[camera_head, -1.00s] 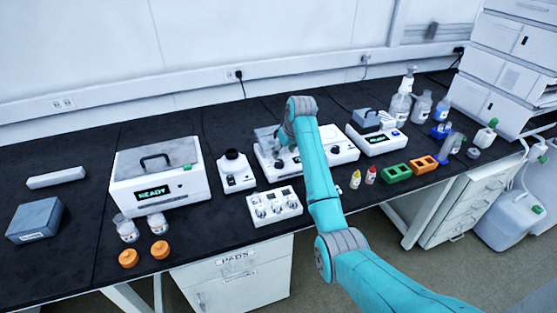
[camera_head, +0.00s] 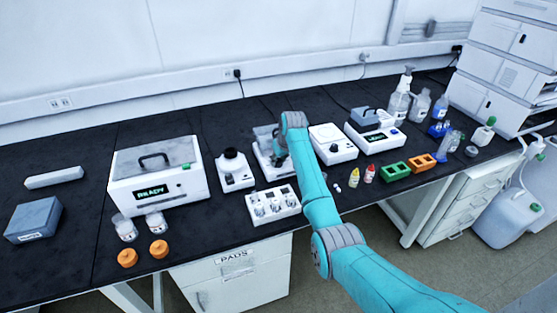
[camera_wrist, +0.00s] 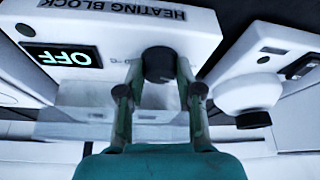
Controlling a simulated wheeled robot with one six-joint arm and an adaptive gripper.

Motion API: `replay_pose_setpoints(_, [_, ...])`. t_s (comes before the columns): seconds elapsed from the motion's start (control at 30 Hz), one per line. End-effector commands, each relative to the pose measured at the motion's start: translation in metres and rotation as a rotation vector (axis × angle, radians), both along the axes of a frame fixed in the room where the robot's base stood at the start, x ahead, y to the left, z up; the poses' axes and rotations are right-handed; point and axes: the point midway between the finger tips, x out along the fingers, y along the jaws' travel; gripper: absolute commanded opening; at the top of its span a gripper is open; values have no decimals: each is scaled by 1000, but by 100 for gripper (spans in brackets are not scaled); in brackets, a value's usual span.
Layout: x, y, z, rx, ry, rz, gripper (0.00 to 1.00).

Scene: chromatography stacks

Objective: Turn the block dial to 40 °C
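The heating block (camera_wrist: 215,30) is a white unit with a "HEATING BLOCK" label. Its display (camera_wrist: 62,57) reads OFF. The black block dial (camera_wrist: 160,63) sits on its front face, to the right of the display. My gripper (camera_wrist: 159,70) is open, with one fingertip on each side of the dial. A small gap seems to show on both sides; contact is not clear. The dial's pointer and scale cannot be read; a partial "°C" mark shows beside it. In the head view the heating block (camera_head: 262,160) is partly hidden behind my arm, which also covers my gripper and the dial.
A white unit with a round top and black knob (camera_head: 333,148) stands close on the right. A small white instrument (camera_head: 233,170) stands on the left. Small bottles (camera_head: 355,178) stand front right.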

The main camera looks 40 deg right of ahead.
Motion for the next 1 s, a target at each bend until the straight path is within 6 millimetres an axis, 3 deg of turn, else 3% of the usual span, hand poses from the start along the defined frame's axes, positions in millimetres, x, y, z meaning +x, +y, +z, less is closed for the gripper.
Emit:
replay_pose_setpoints(0.03, [0,0,0,0,0,0,15])
replay_pose_setpoints(0.1, [0,0,0,0,0,0,0])
replay_pose_setpoints(0.57, [0,1,0,-2,0,-87,0])
replay_pose_setpoints(1.0, [1,4,0,-2,0,-459,0])
